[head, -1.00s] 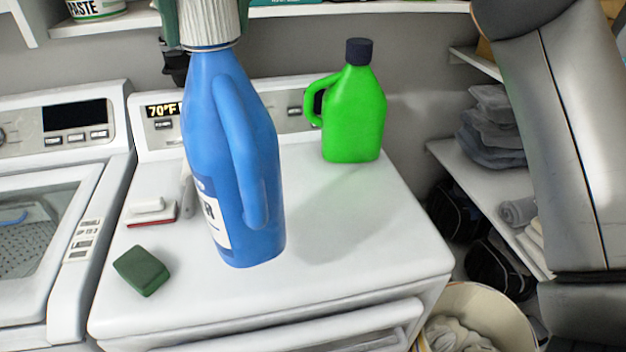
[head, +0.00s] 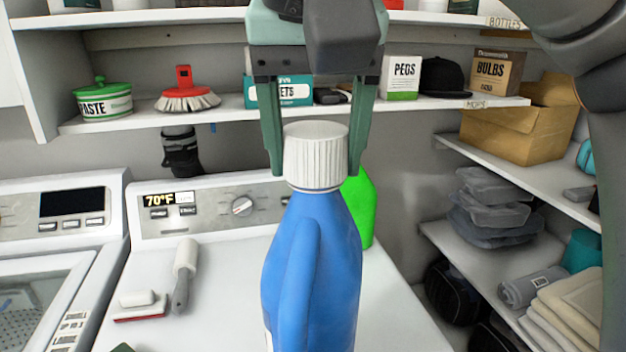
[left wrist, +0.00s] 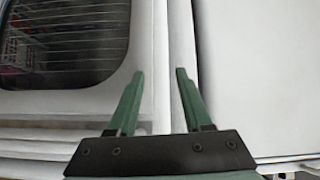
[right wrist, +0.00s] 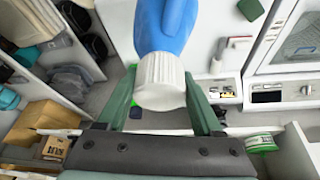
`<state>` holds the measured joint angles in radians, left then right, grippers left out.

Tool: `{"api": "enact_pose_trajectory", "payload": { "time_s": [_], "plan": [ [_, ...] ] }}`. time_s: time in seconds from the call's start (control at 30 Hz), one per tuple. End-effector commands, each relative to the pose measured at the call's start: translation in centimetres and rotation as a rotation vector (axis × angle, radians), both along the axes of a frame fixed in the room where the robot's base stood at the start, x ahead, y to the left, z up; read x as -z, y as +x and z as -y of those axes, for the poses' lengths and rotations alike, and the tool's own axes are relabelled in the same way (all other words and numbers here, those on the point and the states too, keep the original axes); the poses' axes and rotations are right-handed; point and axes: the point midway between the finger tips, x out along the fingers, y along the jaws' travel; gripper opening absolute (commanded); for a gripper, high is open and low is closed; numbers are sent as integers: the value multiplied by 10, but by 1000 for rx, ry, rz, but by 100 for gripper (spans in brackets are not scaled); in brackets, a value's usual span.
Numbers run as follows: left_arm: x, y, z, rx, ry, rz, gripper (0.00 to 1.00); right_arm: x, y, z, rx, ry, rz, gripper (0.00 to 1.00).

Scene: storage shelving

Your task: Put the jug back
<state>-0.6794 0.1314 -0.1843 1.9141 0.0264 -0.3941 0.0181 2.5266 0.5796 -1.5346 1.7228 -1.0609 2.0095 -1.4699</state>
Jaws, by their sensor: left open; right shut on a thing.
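A blue jug (head: 318,265) with a white ribbed cap hangs upright from my right gripper (head: 318,165), which is shut on the cap. In the right wrist view the cap (right wrist: 160,82) sits between the right gripper's green fingers (right wrist: 163,108). The jug's lower end is cut off in the head view. A green jug (head: 360,207) stands on the white machine behind it, mostly hidden by the blue jug. My left gripper (left wrist: 160,100) is open and empty in front of a white appliance; it is outside the head view.
The upper shelf (head: 232,106) holds a paste tub (head: 103,100), a red brush (head: 186,92), a pegs box (head: 401,77), a cap and a bulbs box (head: 492,72). A "BOTTLES" label (head: 505,22) marks the top shelf edge. The right shelves hold containers and towels. A scrub brush lies on the machine.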

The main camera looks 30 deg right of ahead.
Motion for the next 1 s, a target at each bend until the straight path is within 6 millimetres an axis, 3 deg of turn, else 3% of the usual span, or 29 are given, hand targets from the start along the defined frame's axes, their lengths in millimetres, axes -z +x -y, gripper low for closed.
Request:
{"api": "enact_pose_trajectory", "payload": {
  "time_s": [0.43,0.5,0.73,1.0],
  "plan": [
    [8,0,0,0,0,0,50,35,74,36,2,6,4,0],
    [12,0,0,0,0,0,50,48,83,40,0,4,4,0],
    [19,0,0,0,0,0,50,77,105,51,1,4,7,0],
    [20,0,0,0,0,0,50,86,114,55,-1,3,11,0]
  ]
}}
